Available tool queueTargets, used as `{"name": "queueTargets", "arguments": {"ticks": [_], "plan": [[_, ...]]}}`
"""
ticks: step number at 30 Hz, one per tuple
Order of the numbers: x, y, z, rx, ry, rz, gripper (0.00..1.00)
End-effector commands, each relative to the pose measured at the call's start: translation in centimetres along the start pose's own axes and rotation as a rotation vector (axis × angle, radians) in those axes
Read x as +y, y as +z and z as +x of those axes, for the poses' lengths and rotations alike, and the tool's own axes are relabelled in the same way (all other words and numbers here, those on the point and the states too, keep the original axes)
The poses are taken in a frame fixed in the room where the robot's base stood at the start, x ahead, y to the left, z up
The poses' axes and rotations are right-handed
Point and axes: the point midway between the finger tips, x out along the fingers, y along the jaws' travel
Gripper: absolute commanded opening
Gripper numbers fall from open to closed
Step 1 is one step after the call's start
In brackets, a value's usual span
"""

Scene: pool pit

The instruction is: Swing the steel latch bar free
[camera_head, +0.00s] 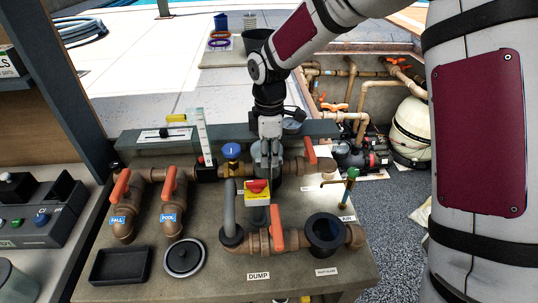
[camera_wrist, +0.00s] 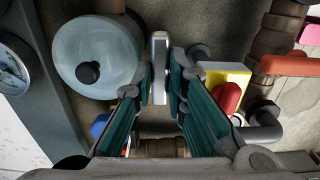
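The steel latch bar (camera_wrist: 159,68) shows in the wrist view as a narrow, pale grey upright piece with a rounded end. It stands between the tips of my gripper's two teal-padded fingers (camera_wrist: 161,84). The fingers are close in on both sides of it and look shut on it, with little or no gap. In the head view my gripper (camera_head: 266,152) points down over the pipework behind the yellow box. The bar cannot be made out clearly there. A round, translucent lid (camera_wrist: 96,56) with a black knob lies left of the bar in the wrist view.
A yellow box with a red knob (camera_head: 257,187) stands close in front of my gripper. Orange valve handles (camera_head: 277,228), a grey upright pipe (camera_head: 230,205) and a black open cup (camera_head: 325,232) crowd the bench. A pressure gauge (camera_head: 292,126) sits behind.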

Motion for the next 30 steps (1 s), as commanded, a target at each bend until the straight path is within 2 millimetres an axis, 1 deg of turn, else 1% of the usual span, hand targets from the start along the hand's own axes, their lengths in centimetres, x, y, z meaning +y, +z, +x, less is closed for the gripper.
{"name": "queueTargets", "arguments": {"ticks": [1,2,3,11,15,17,20,24,30], "plan": [[0.1,0.0,-0.1,0.000,0.002,-0.002,0.22],[0.1,0.0,-0.1,0.000,0.002,-0.002,0.29],[0.0,0.0,-0.1,0.000,0.002,-0.002,0.33],[0.0,0.0,0.0,0.000,0.001,-0.001,0.33],[0.1,0.0,-0.7,-0.001,0.002,0.000,0.33],[0.1,0.0,-1.5,0.000,0.004,0.001,0.33],[0.1,0.0,-3.2,0.001,0.006,0.001,0.33],[0.1,0.0,-6.2,0.000,0.007,0.001,0.33],[0.1,0.0,-9.8,0.000,0.006,0.000,0.33]]}}
